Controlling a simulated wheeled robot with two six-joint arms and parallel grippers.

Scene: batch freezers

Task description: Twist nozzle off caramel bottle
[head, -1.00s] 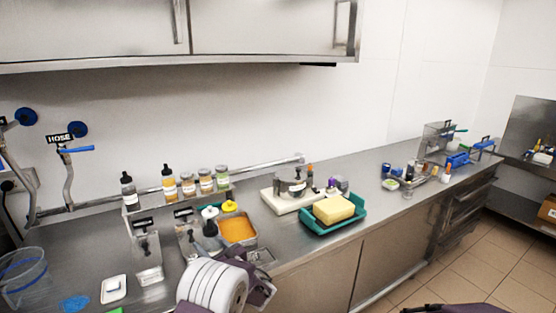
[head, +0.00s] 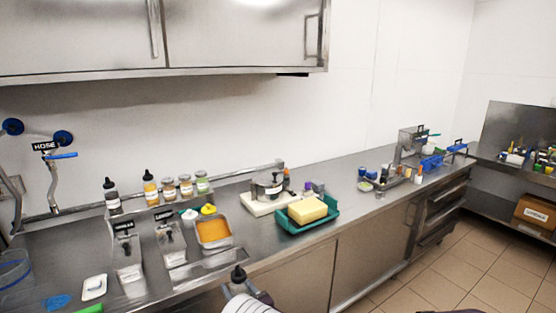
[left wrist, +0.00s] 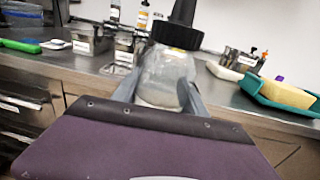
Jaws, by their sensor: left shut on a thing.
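A clear squeeze bottle (left wrist: 165,78) with pale contents and a black ribbed cap with a black nozzle (left wrist: 181,14) fills the middle of the left wrist view. My left gripper (left wrist: 160,95) is shut on its body, one finger on each side. The cap and nozzle are on the bottle, and the nozzle's top is cut off by that view's edge. In the head view the black nozzle (head: 238,273) shows above my left arm, off the counter's front edge. I see no label naming it caramel. My right gripper is not in view.
A dark bottle (head: 112,196) and an amber bottle (head: 151,189), both black-tipped, stand on a rack beside several jars. A metal pan of orange contents (head: 214,232) and a teal tray (head: 307,216) with a yellow block stand on the counter (head: 345,190).

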